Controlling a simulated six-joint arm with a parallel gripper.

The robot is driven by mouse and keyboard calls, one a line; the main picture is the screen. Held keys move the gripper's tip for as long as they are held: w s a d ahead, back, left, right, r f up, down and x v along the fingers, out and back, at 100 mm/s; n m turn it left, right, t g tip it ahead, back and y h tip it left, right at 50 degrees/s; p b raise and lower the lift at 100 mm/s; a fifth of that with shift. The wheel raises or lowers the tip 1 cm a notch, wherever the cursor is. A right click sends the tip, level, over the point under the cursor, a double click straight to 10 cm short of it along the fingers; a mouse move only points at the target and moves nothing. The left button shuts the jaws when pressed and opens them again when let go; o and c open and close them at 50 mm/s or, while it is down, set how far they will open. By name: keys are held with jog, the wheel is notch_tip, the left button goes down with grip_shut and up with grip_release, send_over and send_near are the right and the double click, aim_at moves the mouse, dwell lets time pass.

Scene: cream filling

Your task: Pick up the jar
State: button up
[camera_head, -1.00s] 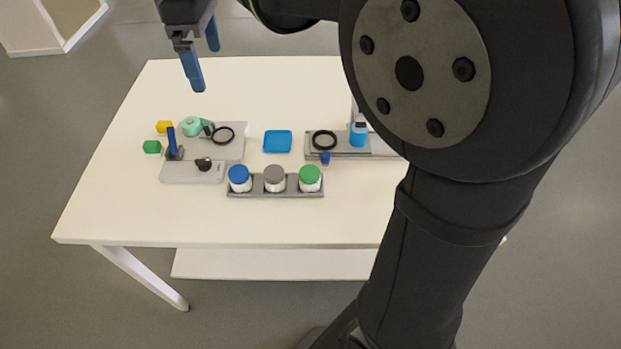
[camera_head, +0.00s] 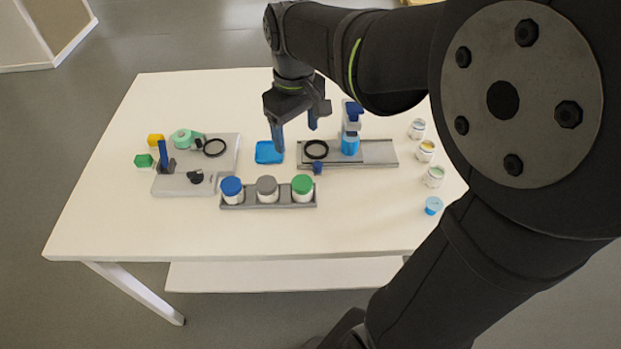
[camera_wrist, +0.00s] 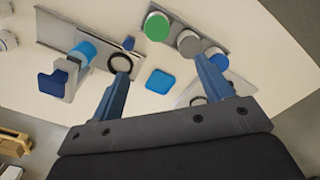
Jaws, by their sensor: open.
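Three white jars stand in a row in a grey rack (camera_head: 240,206) near the front of the table. They are a blue-lidded jar (camera_head: 232,190), a grey-lidded jar (camera_head: 267,188) and a green-lidded jar (camera_head: 303,188). More small open jars (camera_head: 425,151) stand at the right of the table. My gripper (camera_head: 297,138) is open and empty, above the table behind the rack, near the blue tray. In the wrist view its two blue fingers (camera_wrist: 163,72) are spread, with the green lid (camera_wrist: 157,27), grey lid (camera_wrist: 188,42) and part of the blue lid (camera_wrist: 219,61) beyond them.
A blue tray (camera_head: 262,158) lies mid-table. A fixture with a black ring and a blue dispenser (camera_head: 351,140) stands right of it. A grey scale-like station (camera_head: 185,183), a mint tape roll (camera_head: 183,138) and yellow and green blocks (camera_head: 143,160) are left. The table front is clear.

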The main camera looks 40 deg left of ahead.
aim_at(302, 182)
jog(key=f, duration=1.8)
jog(key=shift+w+d, duration=0.2)
jog(key=shift+d, duration=0.15)
jog(key=c, duration=1.1)
